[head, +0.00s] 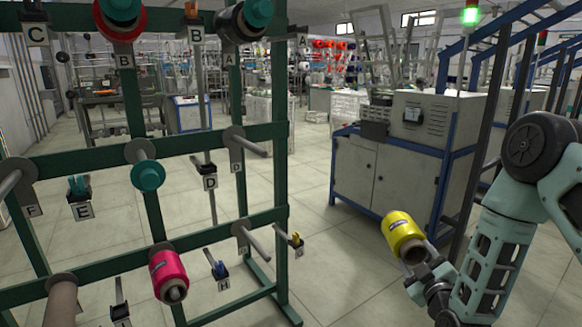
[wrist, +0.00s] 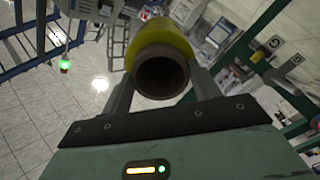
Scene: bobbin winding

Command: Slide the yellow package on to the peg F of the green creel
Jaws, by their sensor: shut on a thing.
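The yellow package (head: 403,232) is held by my gripper (head: 424,262) at the right of the head view, in the air and well apart from the creel. In the wrist view the package (wrist: 165,37) sits between the two fingers, and the open end of its brown tube (wrist: 162,73) faces the camera. The green creel (head: 284,110) fills the left of the head view. Its peg F (head: 12,181), with a plate lettered F below it, is bare at the far left, partly cut by the picture edge.
Other creel pegs hold a teal package (head: 147,173), a pink package (head: 168,275) and a red package (head: 120,20). Peg D (head: 250,147) is bare. A grey cabinet (head: 385,175) with a blue frame stands behind my gripper. Open floor (head: 320,270) lies between creel and gripper.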

